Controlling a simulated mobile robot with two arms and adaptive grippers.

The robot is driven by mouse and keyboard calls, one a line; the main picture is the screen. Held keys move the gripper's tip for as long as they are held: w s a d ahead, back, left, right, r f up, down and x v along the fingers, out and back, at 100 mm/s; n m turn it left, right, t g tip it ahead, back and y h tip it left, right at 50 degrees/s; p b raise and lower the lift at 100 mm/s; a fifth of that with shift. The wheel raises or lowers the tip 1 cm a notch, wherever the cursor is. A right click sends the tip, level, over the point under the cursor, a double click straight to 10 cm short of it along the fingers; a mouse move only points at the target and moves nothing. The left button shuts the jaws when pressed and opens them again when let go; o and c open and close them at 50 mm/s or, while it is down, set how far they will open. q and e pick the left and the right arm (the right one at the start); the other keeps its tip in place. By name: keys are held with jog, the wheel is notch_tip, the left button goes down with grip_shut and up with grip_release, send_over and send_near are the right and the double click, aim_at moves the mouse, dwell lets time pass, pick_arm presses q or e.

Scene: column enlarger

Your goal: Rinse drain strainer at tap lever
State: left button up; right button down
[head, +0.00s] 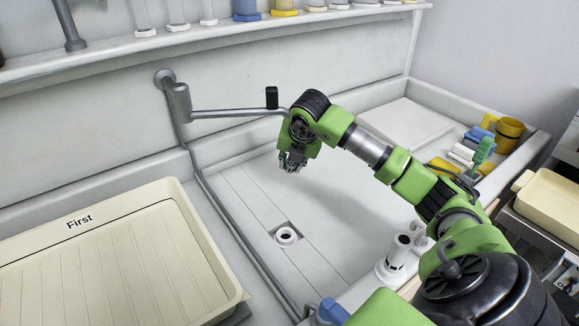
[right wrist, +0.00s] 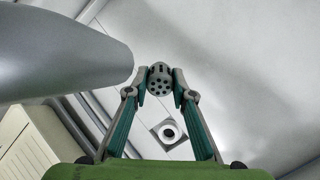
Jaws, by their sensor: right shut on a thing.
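My right gripper (head: 291,163) hangs over the sink basin, under the end of the grey tap pipe (head: 225,114). In the head view the strainer is too small to make out. The black tap lever (head: 271,97) stands upright on the pipe, left of my right wrist. The spout end is hidden behind my arm. My left gripper is not in view.
The drain (head: 286,236), a white ring with a dark hole, lies in the basin floor. A cream tray (head: 140,290) marked "First" is at left. A white fitting (head: 393,260) stands by the front rim. Several coloured items and a yellow cup (head: 510,134) sit at right.

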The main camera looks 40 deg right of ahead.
jog(key=shift+s+d, duration=0.2)
jog(key=shift+d, duration=0.25)
jog(key=shift+b, duration=0.3)
jog(key=s+a+b, duration=0.3)
jog(key=s+b, duration=0.1)
jog(key=s, duration=0.3)
jog(key=shift+s+a+b, duration=0.15)
jog(key=shift+s+b, duration=0.05)
jog(key=shift+b, duration=0.1)
dwell(1.0)
